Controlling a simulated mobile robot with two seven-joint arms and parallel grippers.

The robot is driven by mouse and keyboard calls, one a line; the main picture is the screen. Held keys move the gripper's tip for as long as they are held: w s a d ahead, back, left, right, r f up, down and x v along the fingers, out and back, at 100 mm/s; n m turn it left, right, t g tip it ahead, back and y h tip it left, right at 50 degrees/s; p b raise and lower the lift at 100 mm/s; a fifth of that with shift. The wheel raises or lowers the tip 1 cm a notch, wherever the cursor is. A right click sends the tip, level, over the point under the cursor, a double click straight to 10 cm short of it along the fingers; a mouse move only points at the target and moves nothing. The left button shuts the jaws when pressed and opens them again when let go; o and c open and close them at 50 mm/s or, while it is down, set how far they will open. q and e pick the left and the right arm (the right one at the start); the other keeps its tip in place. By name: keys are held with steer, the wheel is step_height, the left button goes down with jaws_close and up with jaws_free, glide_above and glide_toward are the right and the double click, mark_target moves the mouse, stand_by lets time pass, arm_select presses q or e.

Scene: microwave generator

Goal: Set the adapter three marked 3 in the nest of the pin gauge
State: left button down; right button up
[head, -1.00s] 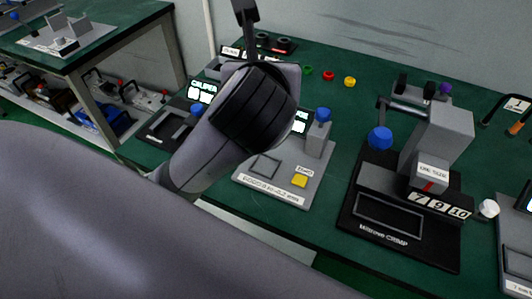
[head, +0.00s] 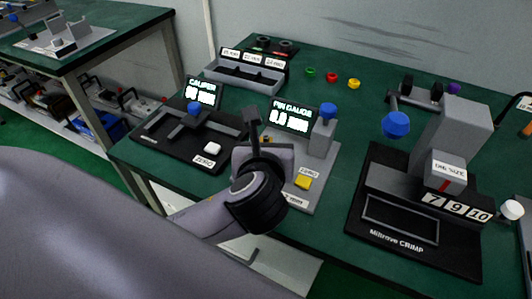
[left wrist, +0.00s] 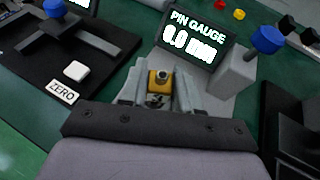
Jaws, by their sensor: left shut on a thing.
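In the left wrist view the gripper (left wrist: 160,88) is shut on a small yellow-orange adapter (left wrist: 160,77) with a dark hole on top. A dark mark on its near face is too small to read surely. I cannot tell whether the adapter touches the plate. My right gripper is not in view.
The caliper (head: 165,140) stands left of the pin gauge, the black Miltrove crimp press (head: 420,235) right. A grey labelled rack (head: 245,75) is behind. Green, red and yellow rings (head: 331,77) lie at the back. Bare green bench lies between gauge and rings.

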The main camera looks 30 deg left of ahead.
arm_select(q)
step_height(320, 180, down, 3)
steer(key=shift+r, duration=0.1)
steer(key=c, duration=0.8)
jaws_free()
